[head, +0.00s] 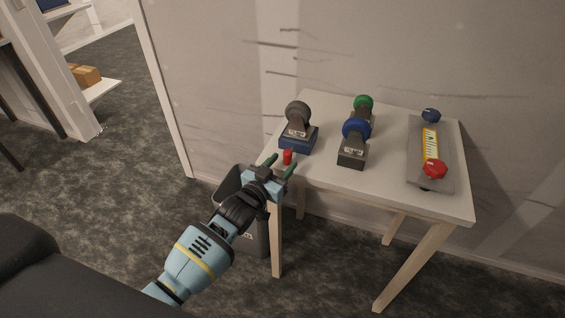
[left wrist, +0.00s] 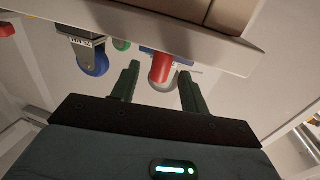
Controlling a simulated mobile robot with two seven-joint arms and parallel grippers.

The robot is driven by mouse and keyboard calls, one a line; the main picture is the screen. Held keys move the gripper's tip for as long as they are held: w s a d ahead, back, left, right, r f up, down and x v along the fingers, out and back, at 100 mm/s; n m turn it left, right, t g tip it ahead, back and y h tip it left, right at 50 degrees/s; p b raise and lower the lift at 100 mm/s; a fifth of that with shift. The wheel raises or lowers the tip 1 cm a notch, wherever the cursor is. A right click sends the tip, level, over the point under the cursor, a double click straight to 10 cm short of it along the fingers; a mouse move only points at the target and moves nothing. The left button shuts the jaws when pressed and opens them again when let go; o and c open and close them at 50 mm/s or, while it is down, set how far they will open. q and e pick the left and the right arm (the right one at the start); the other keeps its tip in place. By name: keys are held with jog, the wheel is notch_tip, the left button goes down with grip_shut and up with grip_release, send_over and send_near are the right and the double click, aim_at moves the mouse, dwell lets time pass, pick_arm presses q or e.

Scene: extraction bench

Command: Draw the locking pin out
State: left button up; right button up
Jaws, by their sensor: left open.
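The locking pin appears to be the small red cylinder (head: 287,156) at the front of a blue-based block (head: 299,140) with a grey round knob (head: 297,112), at the table's left end. My left gripper (head: 282,167) is open at the table's front left edge, close to the red cylinder. In the left wrist view the red cylinder (left wrist: 162,68) shows between the two open fingers (left wrist: 158,85), nearer the right one, with a gap on its left. I cannot tell whether a finger touches it. The pin's shaft is not clearly visible.
A grey plate (head: 415,150) with a yellow scale, red knob (head: 434,169) and blue knob stands right. A dark bin (head: 232,184) is beside the table's left front, below my gripper.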

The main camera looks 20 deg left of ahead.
pick_arm(q)
jog(key=v, duration=0.6)
jog(key=shift+s, duration=0.35)
pick_arm(e)
jog(key=shift+w+r, duration=0.1)
jog(key=shift+r, duration=0.1)
pick_arm(q)
jog(key=shift+a, duration=0.15)
jog(key=s+f+g, duration=0.3)
jog(key=s+f, duration=0.3)
jog(key=s, duration=0.6)
jog(key=s+f+g+y+p, duration=0.1)
jog(key=s+f+g, duration=0.2)
jog(key=s, duration=1)
jog(key=s+f+g+y+p, duration=0.1)
jog(key=s+f+g, duration=0.1)
jog(key=s+f, duration=0.6)
jog(key=s, duration=0.4)
jog(key=shift+s+d+f+n+g, duration=0.2)
jog(key=shift+d+f+n+g, duration=0.1)
jog(key=shift+g, duration=0.1)
pick_arm(e)
jog(key=r, duration=0.1)
jog(key=w+r, duration=0.2)
jog(key=shift+w+d+t, duration=0.1)
jog(key=shift+d+t, duration=0.15)
jog(key=shift+t, duration=0.15)
jog(key=shift+a, duration=0.15)
